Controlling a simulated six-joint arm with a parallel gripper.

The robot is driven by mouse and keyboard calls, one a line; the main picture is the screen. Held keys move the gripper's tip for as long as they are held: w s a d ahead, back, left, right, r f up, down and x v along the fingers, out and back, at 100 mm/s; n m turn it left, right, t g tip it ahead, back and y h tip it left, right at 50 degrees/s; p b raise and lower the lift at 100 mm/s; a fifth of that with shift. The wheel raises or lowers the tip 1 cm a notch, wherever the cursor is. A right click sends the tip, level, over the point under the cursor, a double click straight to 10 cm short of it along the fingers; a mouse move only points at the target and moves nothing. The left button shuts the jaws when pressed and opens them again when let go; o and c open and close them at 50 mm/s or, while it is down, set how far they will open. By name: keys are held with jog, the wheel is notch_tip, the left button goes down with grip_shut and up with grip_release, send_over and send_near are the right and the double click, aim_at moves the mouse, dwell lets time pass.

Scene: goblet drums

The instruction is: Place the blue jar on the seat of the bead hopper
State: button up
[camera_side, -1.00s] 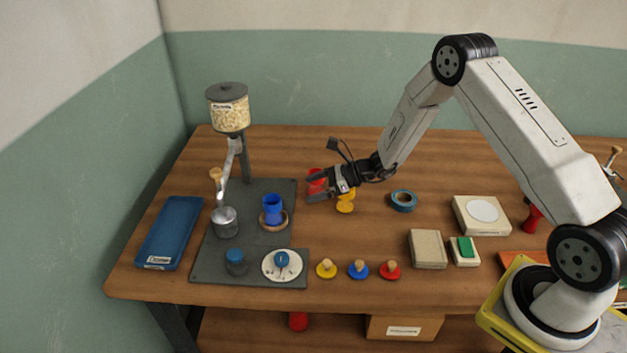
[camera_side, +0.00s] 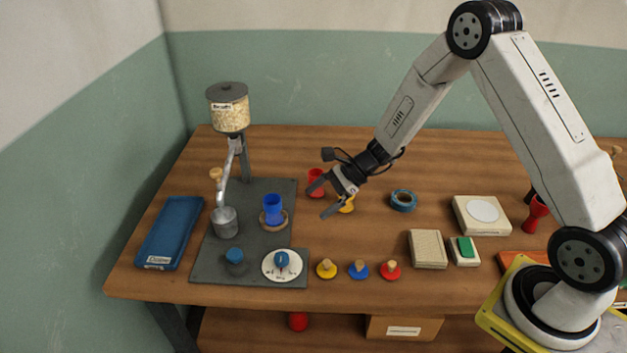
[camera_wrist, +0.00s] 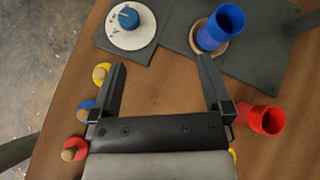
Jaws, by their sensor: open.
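The blue jar (camera_side: 272,209) stands upright on a round tan seat (camera_side: 286,222) on the grey base plate (camera_side: 212,265) of the bead hopper (camera_side: 229,109). In the wrist view the jar (camera_wrist: 226,24) is at the upper right, with the tan seat's rim (camera_wrist: 202,48) around its foot. My gripper (camera_side: 324,201) is open and empty, to the right of the jar and clear of it. It also shows in the wrist view (camera_wrist: 162,66), with bare wood and plate between its fingers.
A red jar (camera_side: 315,182) and a yellow jar (camera_side: 347,203) stand close to my gripper. A metal cup (camera_side: 224,223) and a dial (camera_side: 281,265) are on the plate. Knobbed discs (camera_side: 358,270) line the front. A blue tray (camera_side: 170,233) lies left.

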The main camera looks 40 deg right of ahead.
jog(key=s+d+r+n+g+h, duration=0.1)
jog(key=s+r+n+h, duration=0.3)
jog(key=s+n, duration=0.5)
jog(key=s+d+r+n+h, duration=0.1)
jog(key=s+r+n+h, duration=0.3)
jog(key=s+n, duration=0.6)
jog(key=shift+d+r+n+g+h, duration=0.15)
jog(key=shift+r+n+g+h, duration=0.2)
jog(key=shift+n+h, duration=0.45)
jog(key=shift+w+f, duration=0.1)
